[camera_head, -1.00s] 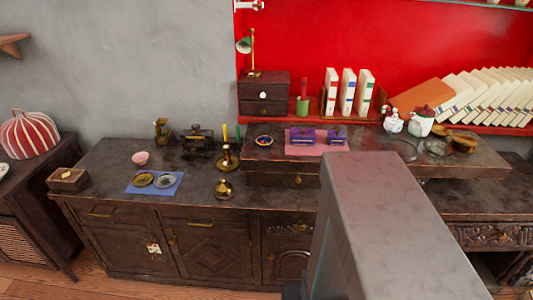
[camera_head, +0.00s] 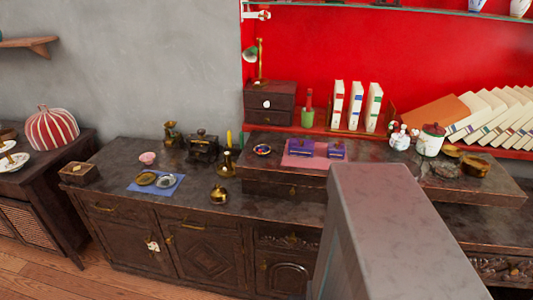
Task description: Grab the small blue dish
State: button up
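A small round dish (camera_head: 262,150) with a pale rim and a dark, bluish, multicoloured inside sits on the raised left part of the dark wooden cabinet top. It is the only small dish with blue in it that I can make out, and it is too small to tell if the dish itself is blue. My gripper is not in view, so its state and distance from the dish are hidden. A large grey part of my own body fills the lower right foreground.
A blue cloth (camera_head: 171,191) with two small plates lies left on the cabinet top (camera_head: 120,205), near a pink bowl (camera_head: 148,158). A pink cloth (camera_head: 300,161) with purple boxes lies right of the dish.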

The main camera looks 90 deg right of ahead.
aim_at(265, 149)
jog(key=u, duration=0.25)
jog(key=k, duration=1.2)
jog(key=z, duration=0.05)
